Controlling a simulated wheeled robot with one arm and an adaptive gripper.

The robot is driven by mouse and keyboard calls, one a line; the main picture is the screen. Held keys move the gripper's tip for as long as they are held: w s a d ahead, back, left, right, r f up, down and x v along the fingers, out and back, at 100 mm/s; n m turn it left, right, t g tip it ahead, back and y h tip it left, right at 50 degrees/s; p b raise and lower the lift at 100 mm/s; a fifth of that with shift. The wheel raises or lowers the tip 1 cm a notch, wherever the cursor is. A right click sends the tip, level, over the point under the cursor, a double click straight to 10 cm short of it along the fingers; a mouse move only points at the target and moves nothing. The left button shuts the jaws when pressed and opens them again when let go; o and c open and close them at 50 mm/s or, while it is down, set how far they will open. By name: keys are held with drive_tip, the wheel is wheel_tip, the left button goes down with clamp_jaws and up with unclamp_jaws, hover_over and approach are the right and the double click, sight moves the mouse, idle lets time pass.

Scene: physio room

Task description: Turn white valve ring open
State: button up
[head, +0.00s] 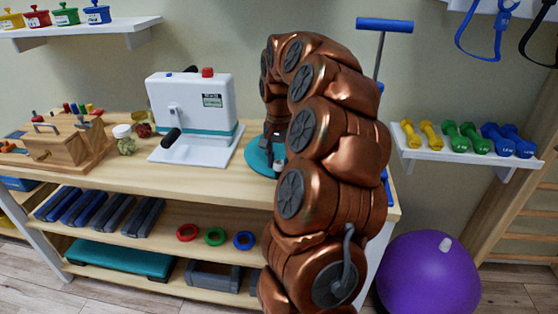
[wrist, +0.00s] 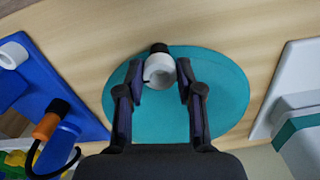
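The white valve ring (wrist: 159,72) stands above a round teal base (wrist: 225,85) in the wrist view, with a black part (wrist: 159,48) just beyond it. My gripper (wrist: 160,67) has its dark fingertips on either side of the ring, close to its edges. The fingers are apart, and I cannot tell whether they touch the ring. In the head view the teal base (head: 257,158) sits on the wooden bench, and my copper arm hides most of the valve and gripper.
A white machine (head: 192,115) stands left of the teal base on the bench (head: 120,182). In the wrist view a blue panel (wrist: 35,90) with an orange-and-black handle (wrist: 47,122) is close on the left. A purple ball (head: 428,275) is on the floor at right.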

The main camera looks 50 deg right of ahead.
clamp_jaws()
drive_tip(key=shift+n, duration=0.4)
drive_tip(key=n, duration=0.4)
drive_tip(key=shift+r+n+p, duration=0.1)
drive_tip(key=shift+n+p, duration=0.2)
drive_tip(key=shift+p, duration=0.1)
drive_tip(key=n+p, duration=0.1)
drive_tip(key=n, duration=0.4)
idle(0.3)
